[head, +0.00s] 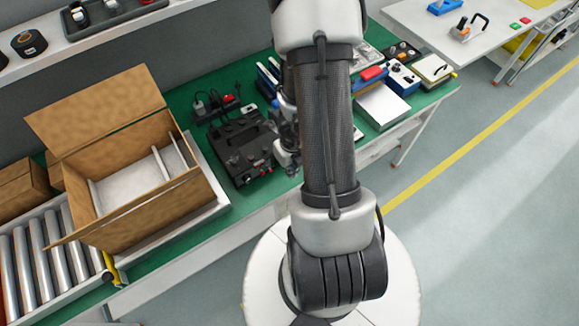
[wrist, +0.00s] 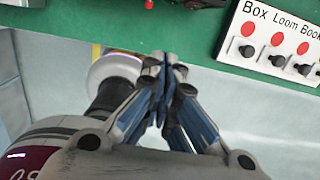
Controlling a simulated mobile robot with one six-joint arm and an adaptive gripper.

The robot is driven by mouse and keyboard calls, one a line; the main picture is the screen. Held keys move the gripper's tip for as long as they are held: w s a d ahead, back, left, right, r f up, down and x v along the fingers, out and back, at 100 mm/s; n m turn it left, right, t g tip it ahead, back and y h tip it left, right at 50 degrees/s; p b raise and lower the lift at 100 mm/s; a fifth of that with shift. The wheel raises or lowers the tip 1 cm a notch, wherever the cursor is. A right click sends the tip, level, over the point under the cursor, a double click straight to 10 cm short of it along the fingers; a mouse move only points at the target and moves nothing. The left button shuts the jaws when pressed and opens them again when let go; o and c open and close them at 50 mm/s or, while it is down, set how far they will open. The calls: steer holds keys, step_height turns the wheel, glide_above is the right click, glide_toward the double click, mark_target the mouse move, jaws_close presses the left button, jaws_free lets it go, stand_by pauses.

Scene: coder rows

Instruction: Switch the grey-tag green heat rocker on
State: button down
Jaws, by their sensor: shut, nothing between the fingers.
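In the head view a black device (head: 240,148) with small controls along its front sits on the green bench. My gripper (head: 287,157) is just right of it, partly hidden by my arm. In the wrist view my gripper (wrist: 165,68) is shut and empty, its fingertips together below the green bench edge in the picture. A control panel (wrist: 285,45) at the upper right has a white strip reading "Box Loom Book", red round marks and black knobs or toggles. The fingertips are apart from it. I cannot make out a green rocker or a grey tag in either view.
An open cardboard box (head: 150,195) stands left of the black device, near a roller conveyor (head: 45,245). A power strip (head: 215,108) lies behind the device. Blue-cased instruments (head: 402,80) and a white box (head: 382,106) stand to the right. The floor in front is clear.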

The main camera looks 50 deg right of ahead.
mark_target(276, 161)
steer(key=f+b, duration=0.1)
steer(key=f, duration=0.1)
steer(key=f+b, duration=0.3)
steer(key=f, duration=0.1)
steer(key=shift+w, duration=0.25)
steer(key=p, duration=0.1)
steer(key=w, duration=0.1)
steer(key=w+p, duration=0.1)
steer(key=shift+w+d+r+p, duration=0.15)
steer(key=shift+d+r+p, duration=0.15)
steer(key=shift+r+p, duration=0.1)
steer(key=shift+w+d+f+p, duration=0.15)
steer(key=shift+w+p, duration=0.1)
steer(key=shift+w, duration=0.15)
steer(key=shift+w+d+f+p, duration=0.1)
steer(key=shift+w+f+p, duration=0.1)
steer(key=shift+w, duration=0.2)
